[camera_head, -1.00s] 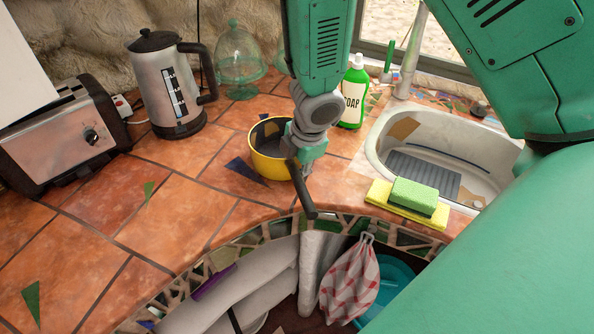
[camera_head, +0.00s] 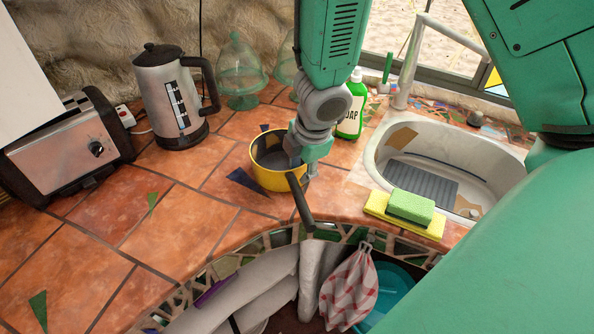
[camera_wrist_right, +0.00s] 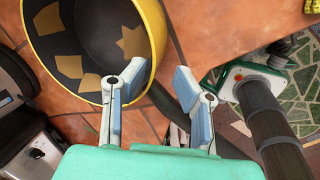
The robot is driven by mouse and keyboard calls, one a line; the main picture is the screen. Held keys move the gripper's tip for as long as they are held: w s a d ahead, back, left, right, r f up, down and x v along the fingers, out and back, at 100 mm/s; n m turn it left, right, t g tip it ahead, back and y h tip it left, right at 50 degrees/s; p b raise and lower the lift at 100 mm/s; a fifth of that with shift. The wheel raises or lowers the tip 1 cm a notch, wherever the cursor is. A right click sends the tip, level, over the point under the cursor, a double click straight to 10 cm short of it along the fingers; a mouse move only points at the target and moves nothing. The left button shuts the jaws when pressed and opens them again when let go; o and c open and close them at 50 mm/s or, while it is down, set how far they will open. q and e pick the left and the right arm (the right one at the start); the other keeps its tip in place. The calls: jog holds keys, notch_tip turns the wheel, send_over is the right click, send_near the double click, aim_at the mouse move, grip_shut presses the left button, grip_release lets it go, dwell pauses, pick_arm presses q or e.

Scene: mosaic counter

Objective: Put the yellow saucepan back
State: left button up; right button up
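The yellow saucepan (camera_head: 270,178) stands on the tiled counter, left of the sink. Its dark handle (camera_head: 302,205) points toward the counter's front edge. My right gripper (camera_head: 303,168) is over the handle's root, close beside the pan, and partly hides it. In the right wrist view, the pan's yellow rim (camera_wrist_right: 158,28) is at upper left, with patterned patches inside. The fingers of my right gripper (camera_wrist_right: 160,75) are apart, with the dark handle (camera_wrist_right: 178,103) running across between or just beyond them; I cannot tell which. My left gripper is not in view.
A soap bottle (camera_head: 351,113) stands behind my right arm. A green sponge (camera_head: 410,205) on a yellow cloth (camera_head: 375,204) lies before the sink (camera_head: 378,150). A kettle (camera_head: 172,95), toaster (camera_head: 70,150) and glass dome (camera_head: 240,65) are left. The counter's left front is clear.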

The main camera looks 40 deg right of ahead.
jog(key=p+v, duration=0.3)
jog(key=v, duration=0.4)
jog(key=shift+r+p, duration=0.3)
jog(key=shift+s, duration=0.15)
